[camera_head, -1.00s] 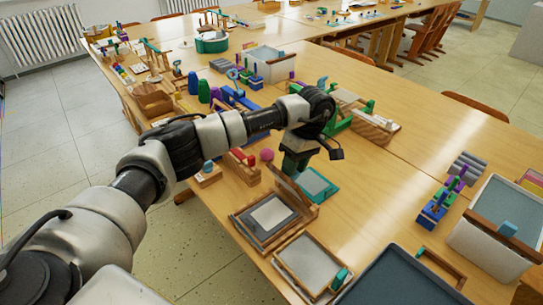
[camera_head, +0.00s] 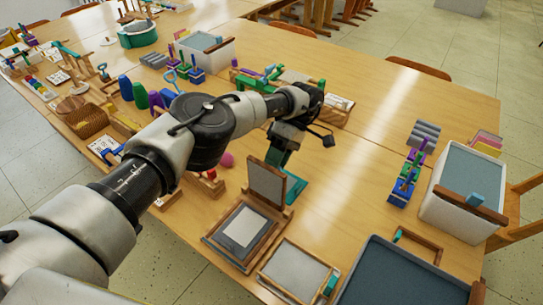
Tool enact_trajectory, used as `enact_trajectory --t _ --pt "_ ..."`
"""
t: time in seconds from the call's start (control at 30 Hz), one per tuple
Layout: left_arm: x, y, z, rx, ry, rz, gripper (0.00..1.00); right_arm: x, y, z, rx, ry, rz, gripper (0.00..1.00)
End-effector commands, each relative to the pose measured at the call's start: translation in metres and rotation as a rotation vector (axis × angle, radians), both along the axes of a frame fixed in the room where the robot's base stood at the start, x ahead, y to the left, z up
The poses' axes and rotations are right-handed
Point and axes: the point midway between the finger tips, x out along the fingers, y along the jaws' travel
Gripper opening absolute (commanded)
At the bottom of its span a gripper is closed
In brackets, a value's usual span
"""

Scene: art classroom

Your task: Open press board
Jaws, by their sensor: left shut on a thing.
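The press board has a wooden-framed base (camera_head: 241,230) with a pale sheet on a dark plate, lying on the table at lower centre. Its brown lid (camera_head: 267,183) stands up steeply from the far side of the base. My left gripper (camera_head: 279,156) is at the lid's top edge, pointing down, and is shut on the lid. The fingertips are partly hidden behind the lid and by the dark wrist. My right gripper is not in view.
A teal frame (camera_head: 294,188) lies just behind the lid. A second wooden frame (camera_head: 297,272) and a dark grey tray (camera_head: 398,278) lie in front and to the right.

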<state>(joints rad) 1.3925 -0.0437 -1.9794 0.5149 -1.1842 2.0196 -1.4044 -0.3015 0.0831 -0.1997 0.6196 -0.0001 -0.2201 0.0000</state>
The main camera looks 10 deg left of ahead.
Motion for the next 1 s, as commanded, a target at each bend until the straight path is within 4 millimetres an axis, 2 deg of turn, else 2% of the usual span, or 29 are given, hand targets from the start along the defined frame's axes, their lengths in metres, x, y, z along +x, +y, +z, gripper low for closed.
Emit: enact_trajectory --t 0.03,0.57,0.6,0.67,0.77,1.0 --pt "-0.0072 -0.0035 -0.0200 0.001 0.010 -0.003 0.00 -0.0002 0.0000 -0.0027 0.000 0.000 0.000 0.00" --pt "-0.0080 -0.0038 -0.0210 0.005 0.020 -0.007 0.00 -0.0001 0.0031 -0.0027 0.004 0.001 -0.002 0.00" --pt "-0.0080 -0.0037 -0.0210 0.005 0.020 -0.007 0.34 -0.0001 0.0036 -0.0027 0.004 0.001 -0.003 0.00" --pt "-0.0081 -0.0038 -0.0211 0.004 0.020 -0.007 0.43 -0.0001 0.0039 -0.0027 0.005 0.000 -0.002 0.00" --pt "-0.0080 -0.0038 -0.0207 0.002 0.021 -0.007 0.46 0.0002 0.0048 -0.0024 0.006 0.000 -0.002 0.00" --pt "-0.0078 -0.0038 -0.0199 0.001 0.020 -0.006 0.43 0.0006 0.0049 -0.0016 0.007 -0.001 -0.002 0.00"
